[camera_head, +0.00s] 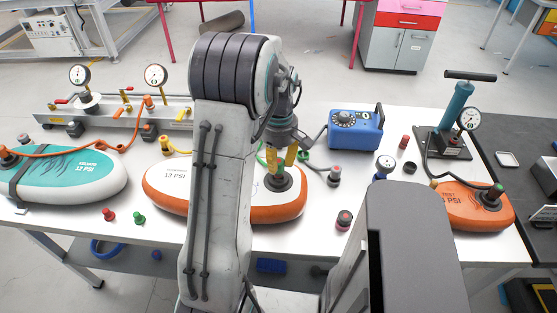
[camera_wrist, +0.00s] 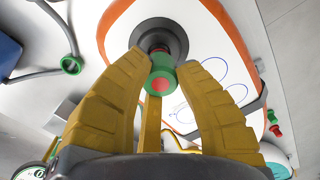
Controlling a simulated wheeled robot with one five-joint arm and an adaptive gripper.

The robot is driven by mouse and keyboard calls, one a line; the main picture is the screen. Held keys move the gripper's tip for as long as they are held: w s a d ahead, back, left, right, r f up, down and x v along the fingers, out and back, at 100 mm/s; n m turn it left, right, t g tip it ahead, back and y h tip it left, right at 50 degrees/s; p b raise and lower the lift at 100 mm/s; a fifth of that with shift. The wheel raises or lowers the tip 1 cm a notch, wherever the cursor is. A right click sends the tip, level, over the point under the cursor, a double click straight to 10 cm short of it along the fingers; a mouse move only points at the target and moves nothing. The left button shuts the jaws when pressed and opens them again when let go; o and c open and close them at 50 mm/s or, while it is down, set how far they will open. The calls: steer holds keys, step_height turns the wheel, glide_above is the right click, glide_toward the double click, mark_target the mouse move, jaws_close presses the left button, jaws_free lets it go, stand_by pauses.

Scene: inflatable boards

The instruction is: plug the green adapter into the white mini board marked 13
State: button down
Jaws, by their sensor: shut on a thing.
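The white board marked 13 (camera_head: 170,183), with an orange rim, lies in the middle of the table, partly hidden behind my arm. Its round dark valve (camera_head: 281,183) is at its right end; the valve also shows in the wrist view (camera_wrist: 172,32). My gripper (camera_head: 283,160) points down over the valve. In the wrist view its yellow fingers (camera_wrist: 161,66) are closed around a green adapter (camera_wrist: 160,74) with a red round end. The adapter is in line with the valve, its lower end close to it. I cannot tell whether it is seated.
A loose red piece (camera_head: 109,215) and a loose green piece (camera_head: 138,218) stand at the front left. A teal board marked 12 (camera_head: 65,177) lies left, an orange board (camera_head: 470,207) right. A blue box (camera_head: 356,130) and a hand pump (camera_head: 455,110) stand behind.

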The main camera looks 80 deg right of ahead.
mark_target(279, 160)
steer(key=shift+f+b, duration=0.7)
steer(key=shift+f, duration=0.25)
steer(key=c, duration=0.9)
jaws_free()
step_height(279, 160, up, 12)
steer(key=shift+d, duration=0.15)
stand_by(0.3)
